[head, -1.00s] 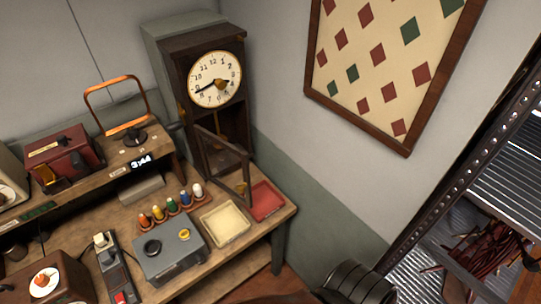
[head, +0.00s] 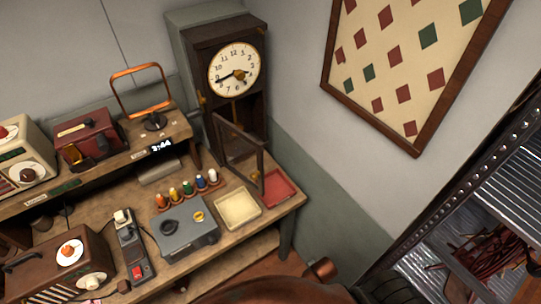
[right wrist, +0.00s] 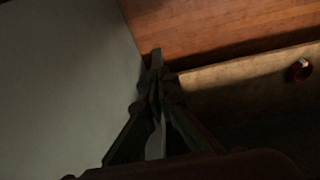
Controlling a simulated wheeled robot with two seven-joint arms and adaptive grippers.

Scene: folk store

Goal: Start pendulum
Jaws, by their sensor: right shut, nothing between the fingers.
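The pendulum clock (head: 228,40) stands upright at the table's back right corner, in a dark wooden case with a cream dial. Its lower door (head: 262,152) is swung open toward the front. A thin brass pendulum rod (head: 236,112) shows inside the case below the dial; the bob is hard to make out behind the door frame. In the right wrist view my right gripper (right wrist: 155,62) is shut and empty, above wooden floor between a grey surface and a table edge. Neither gripper shows in the head view.
The table holds a cream tray (head: 237,207), a red tray (head: 280,188), a grey box (head: 184,228) and several coloured bobbins (head: 187,187) in front of the clock. A large brown rounded form (head: 280,292) fills the bottom edge. A metal shelf (head: 490,190) stands at right.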

